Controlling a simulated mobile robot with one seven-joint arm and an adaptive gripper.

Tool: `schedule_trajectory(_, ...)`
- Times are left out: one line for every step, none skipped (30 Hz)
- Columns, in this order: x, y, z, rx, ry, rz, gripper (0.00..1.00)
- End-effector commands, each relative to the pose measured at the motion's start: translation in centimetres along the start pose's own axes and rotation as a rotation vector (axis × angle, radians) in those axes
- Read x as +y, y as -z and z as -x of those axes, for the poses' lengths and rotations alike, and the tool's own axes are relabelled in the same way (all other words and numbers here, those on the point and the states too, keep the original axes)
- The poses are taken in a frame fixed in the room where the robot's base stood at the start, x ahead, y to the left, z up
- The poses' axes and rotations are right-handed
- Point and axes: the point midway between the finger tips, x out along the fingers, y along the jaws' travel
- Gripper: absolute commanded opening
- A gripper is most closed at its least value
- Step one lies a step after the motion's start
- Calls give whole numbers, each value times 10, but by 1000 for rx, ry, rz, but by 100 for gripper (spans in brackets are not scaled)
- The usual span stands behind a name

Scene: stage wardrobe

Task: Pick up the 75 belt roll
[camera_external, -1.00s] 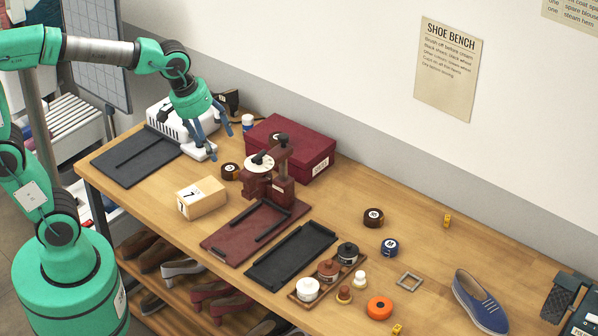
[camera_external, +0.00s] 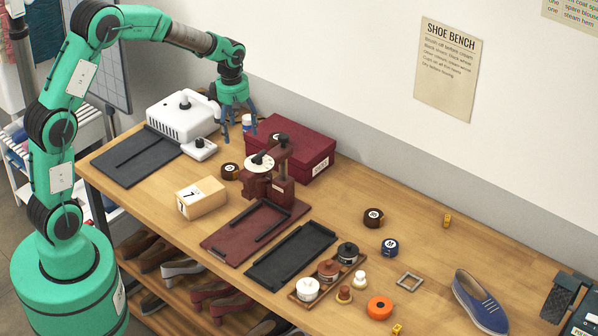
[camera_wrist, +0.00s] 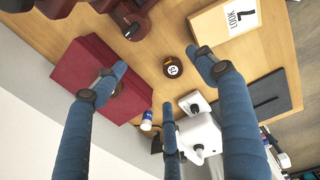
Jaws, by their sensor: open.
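Several belt rolls lie on the bench, and their small labels are hard to read, so I cannot tell for sure which is the 75. A dark brown roll (camera_external: 230,171) lies left of the dial press; it also shows in the wrist view (camera_wrist: 173,67), flat, with a pale label. Another dark brown roll (camera_external: 373,218) and a blue roll (camera_external: 389,247) lie right of the press. My gripper (camera_external: 238,135) is open and empty, above the bench between the white machine and the red box. Its spread fingers also show in the wrist view (camera_wrist: 158,72).
The red box (camera_external: 312,160) and dial press (camera_external: 284,190) stand right of my gripper, the white machine (camera_external: 180,116) left. A small blue-white bottle (camera_external: 247,121) stands behind. The bench right of the red box is fairly clear.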

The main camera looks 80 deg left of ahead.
Motion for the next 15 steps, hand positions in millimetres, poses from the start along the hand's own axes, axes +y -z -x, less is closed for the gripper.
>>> schedule_trajectory(8, 16, -16, 4, 15, 65, 71)
schedule_trajectory(13, 24, -24, 5, 21, 105, 71)
schedule_trajectory(18, 34, -36, 8, 30, 155, 71)
schedule_trajectory(22, 41, -42, 10, 35, 190, 71)
schedule_trajectory(25, 48, -50, 12, 41, 224, 71)
schedule_trajectory(29, 57, -58, 14, 46, 265, 71)
schedule_trajectory(31, 62, -65, 16, 51, 291, 71)
schedule_trajectory(33, 68, -70, 17, 55, 317, 71)
schedule_trajectory(35, 74, -76, 19, 59, 345, 71)
schedule_trajectory(37, 77, -80, 20, 62, 363, 71)
schedule_trajectory(38, 80, -84, 21, 64, 377, 71)
schedule_trajectory(39, 83, -87, 22, 66, 394, 71)
schedule_trajectory(39, 85, -88, 22, 67, 403, 71)
schedule_trajectory(40, 87, -90, 23, 68, 409, 71)
schedule_trajectory(40, 88, -91, 23, 69, 416, 71)
